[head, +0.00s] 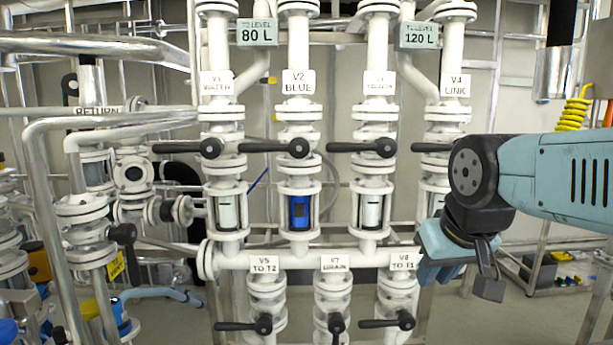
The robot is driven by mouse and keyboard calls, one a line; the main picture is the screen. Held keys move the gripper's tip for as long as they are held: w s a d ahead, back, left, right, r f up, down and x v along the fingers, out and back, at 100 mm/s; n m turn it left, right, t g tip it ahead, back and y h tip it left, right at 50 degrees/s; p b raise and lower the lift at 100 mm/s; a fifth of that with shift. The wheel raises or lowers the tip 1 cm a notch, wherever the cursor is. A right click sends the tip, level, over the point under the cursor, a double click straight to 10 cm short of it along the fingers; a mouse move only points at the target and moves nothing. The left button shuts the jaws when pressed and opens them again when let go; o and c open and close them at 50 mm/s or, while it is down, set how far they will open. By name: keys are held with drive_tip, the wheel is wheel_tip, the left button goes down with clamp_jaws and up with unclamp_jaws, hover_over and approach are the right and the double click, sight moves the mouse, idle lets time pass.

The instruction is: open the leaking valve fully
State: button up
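Several valves with black lever handles sit on white pipes. In the upper row, the levers of V1 (185,148), V2 (275,147), V3 (362,147) and V4 (432,147) lie level, pointing left across their pipes. In the lower row, V5 (245,325) and the "TO T1" valve (388,322) also have levers pointing left. The V7 drain lever (336,325) points down along its pipe. I see no drip or spray that marks the leaking valve. My gripper (488,282) hangs right of the pipes, apart from the levers; its finger gap cannot be made out.
Sight glasses sit below the upper valves; the one under V2 (299,210) is blue. Bent pipes (60,200) crowd the left. Tank signs (257,33) hang above. My arm partly covers the V4 pipe. Floor shows at lower right.

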drive_tip(key=shift+o, duration=0.8)
drive_tip(key=shift+w+a+r+n, duration=0.15)
drive_tip(key=shift+w+n, duration=0.15)
drive_tip(key=shift+w, duration=0.1)
drive_tip(key=o, duration=0.3)
drive_tip(key=w+a+r+n+g+h, duration=0.1)
drive_tip(key=w+a+r+n+h, duration=0.3)
drive_tip(key=w, duration=0.2)
drive_tip(key=shift+w, duration=0.2)
drive_tip(key=n+t+h, duration=0.3)
drive_tip(key=n+t, duration=0.6)
drive_tip(key=t, duration=0.1)
approach(250, 148)
drive_tip(key=x, duration=1.3)
drive_tip(key=shift+c, duration=0.4)
clamp_jaws()
